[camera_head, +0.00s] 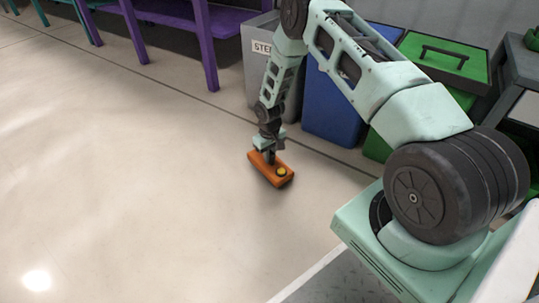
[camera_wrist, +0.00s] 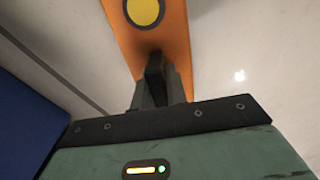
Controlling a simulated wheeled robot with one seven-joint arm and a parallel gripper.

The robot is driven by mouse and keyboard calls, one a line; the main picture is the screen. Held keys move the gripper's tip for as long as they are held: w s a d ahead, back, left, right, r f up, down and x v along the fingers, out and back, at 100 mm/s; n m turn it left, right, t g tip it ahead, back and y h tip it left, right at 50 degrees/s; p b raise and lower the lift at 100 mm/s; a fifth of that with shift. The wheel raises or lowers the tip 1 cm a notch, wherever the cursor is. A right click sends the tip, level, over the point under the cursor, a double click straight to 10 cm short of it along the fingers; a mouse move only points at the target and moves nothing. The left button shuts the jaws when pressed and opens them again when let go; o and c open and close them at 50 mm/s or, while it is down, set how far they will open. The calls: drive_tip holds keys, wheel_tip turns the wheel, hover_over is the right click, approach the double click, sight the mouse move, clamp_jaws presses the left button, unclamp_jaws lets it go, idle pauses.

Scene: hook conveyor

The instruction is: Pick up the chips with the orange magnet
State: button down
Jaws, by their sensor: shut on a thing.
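The orange magnet (camera_head: 267,172) is a flat orange block with a round yellow disc on top, near the middle of the head view. It also shows at the top of the wrist view (camera_wrist: 172,38), with the yellow disc in a dark ring. My gripper (camera_head: 268,155) reaches down from above and is shut on the magnet's dark handle. In the wrist view my fingers (camera_wrist: 156,80) are together at the handle. The magnet's underside is hidden, so I cannot tell whether it touches the floor. No chips can be made out in either view.
A grey bin (camera_head: 258,72) with a partly hidden label, a blue bin (camera_head: 335,110) and a green bin (camera_head: 440,62) stand behind my arm. A purple table (camera_head: 205,45) stands at the back left. The pale floor (camera_head: 120,180) to the left is clear.

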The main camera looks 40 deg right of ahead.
drive_tip(key=shift+w+f, duration=0.1)
drive_tip(key=shift+f, duration=0.35)
idle(0.6)
drive_tip(key=shift+f+t, duration=0.15)
drive_tip(key=shift+t, duration=0.15)
idle(0.8)
drive_tip(key=shift+d+f, duration=0.1)
drive_tip(key=shift+f, duration=0.05)
idle(0.4)
drive_tip(key=shift+r+p, duration=0.5)
drive_tip(key=shift+p, duration=0.05)
drive_tip(key=shift+r+p, duration=4.3)
drive_tip(key=shift+r, duration=0.85)
